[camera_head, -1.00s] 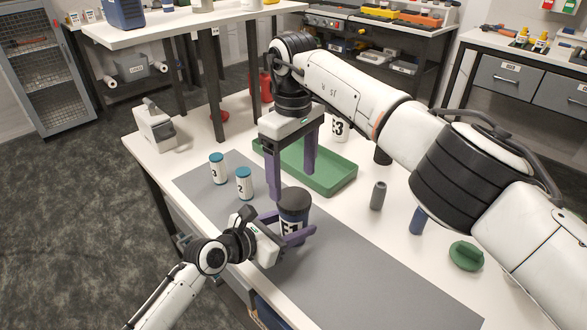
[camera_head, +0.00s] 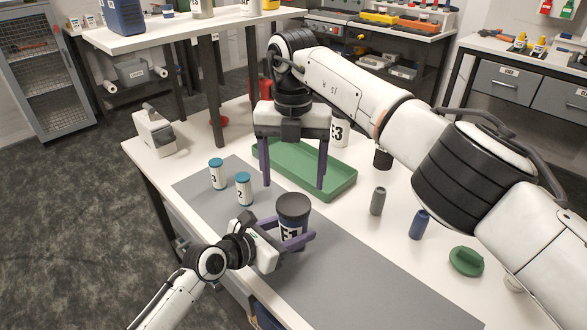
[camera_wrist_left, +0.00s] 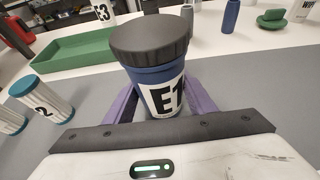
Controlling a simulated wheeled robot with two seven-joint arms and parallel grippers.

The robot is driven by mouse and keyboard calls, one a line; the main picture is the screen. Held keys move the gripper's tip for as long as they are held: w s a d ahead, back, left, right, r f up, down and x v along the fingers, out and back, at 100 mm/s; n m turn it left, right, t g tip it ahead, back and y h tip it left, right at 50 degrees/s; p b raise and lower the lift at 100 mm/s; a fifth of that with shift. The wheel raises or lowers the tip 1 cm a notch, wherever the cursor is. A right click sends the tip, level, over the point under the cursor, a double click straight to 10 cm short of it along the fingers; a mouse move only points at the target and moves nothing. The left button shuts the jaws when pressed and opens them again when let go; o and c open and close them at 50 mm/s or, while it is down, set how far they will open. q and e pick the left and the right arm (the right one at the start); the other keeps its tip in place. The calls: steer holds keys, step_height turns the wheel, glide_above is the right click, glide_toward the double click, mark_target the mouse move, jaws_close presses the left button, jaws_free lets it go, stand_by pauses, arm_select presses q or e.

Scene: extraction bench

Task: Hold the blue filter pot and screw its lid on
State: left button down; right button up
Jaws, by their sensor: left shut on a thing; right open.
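The blue filter pot (camera_head: 291,232), labelled E1, stands upright on the grey mat. Its dark grey lid (camera_head: 294,206) sits on top and looks level; how tightly it is screwed cannot be told. My left gripper (camera_head: 300,240) is shut around the pot's body from the near side. In the left wrist view the pot (camera_wrist_left: 158,90) stands between the purple fingers with the lid (camera_wrist_left: 150,38) on it. My right gripper (camera_head: 293,186) is open and empty, its fingers pointing down over the green tray, behind and above the pot, clear of the lid.
The green tray (camera_head: 340,186) lies behind the mat (camera_head: 345,275). Two small teal-capped jars (camera_head: 217,174) (camera_head: 244,189) stand left of the pot. A grey bottle (camera_head: 377,201), a blue bottle (camera_head: 419,224) and a green knobbed piece (camera_head: 466,261) stand at right. A white E3 container (camera_head: 338,132) is behind.

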mark_target(294, 204)
steer(key=n, duration=0.4)
steer(key=shift+r+n, duration=0.15)
steer(key=shift+n, duration=0.15)
steer(key=n, duration=0.4)
steer(key=shift+r, duration=0.15)
steer(key=n, duration=0.4)
steer(key=shift+r+n, duration=0.1)
steer(key=shift+n, duration=0.3)
steer(key=n, duration=0.5)
steer(key=shift+r+n, duration=0.15)
steer(key=shift+n, duration=0.25)
steer(key=shift+s+f, duration=0.1)
steer(key=shift+f, duration=3.95)
